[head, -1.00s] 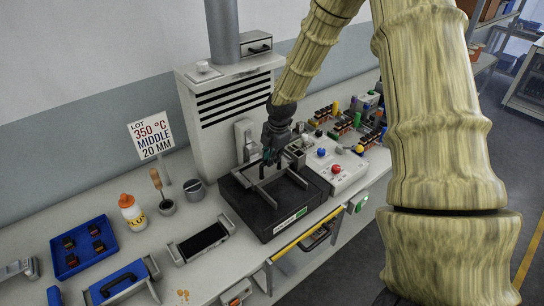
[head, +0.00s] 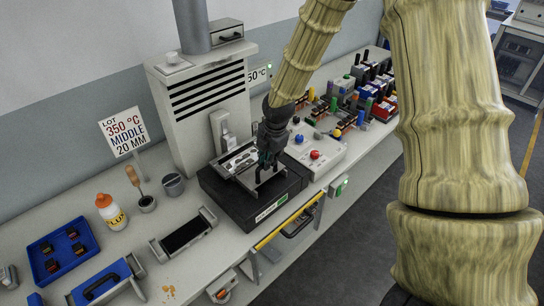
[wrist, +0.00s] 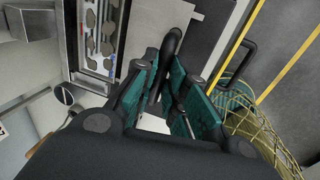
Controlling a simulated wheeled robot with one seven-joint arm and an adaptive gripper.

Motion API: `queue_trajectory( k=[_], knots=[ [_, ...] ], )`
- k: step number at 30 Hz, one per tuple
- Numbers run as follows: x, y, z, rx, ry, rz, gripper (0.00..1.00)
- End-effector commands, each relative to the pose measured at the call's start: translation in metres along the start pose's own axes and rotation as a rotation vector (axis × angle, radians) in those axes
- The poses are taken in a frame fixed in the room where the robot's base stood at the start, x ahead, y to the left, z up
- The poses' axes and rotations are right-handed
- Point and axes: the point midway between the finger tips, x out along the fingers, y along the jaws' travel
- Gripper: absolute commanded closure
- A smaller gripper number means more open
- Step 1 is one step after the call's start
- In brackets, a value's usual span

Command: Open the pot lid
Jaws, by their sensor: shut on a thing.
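The pot is a black block (head: 228,200) on the bench in the head view. A silvery bath with dark patches (head: 240,162) shows uncovered at its left; it also shows in the wrist view (wrist: 98,35). A grey lid plate (wrist: 165,20) shows beside the bath in the wrist view. A dark curved handle (wrist: 172,42) stands between my teal fingers. My gripper (head: 266,168) is over the right part of the block, shut on this handle. It also shows in the wrist view (wrist: 166,95). The fingers hide part of the lid.
A tall vented unit (head: 205,105) stands behind the pot, and a control box (head: 318,153) with coloured knobs is to its right. A yellow bar (head: 290,218) runs along the front edge. A flux bottle (head: 111,212) and blue tray (head: 62,250) are at left.

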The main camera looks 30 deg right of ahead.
Motion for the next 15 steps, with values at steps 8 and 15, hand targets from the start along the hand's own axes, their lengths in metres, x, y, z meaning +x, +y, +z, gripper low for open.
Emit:
queue_trajectory(
  k=[8,15],
  knots=[
    [-0.0006,0.0014,0.0002,0.000,-0.001,0.001,0.65],
    [-0.0004,0.0004,0.0010,0.001,-0.001,0.001,0.65]
  ],
)
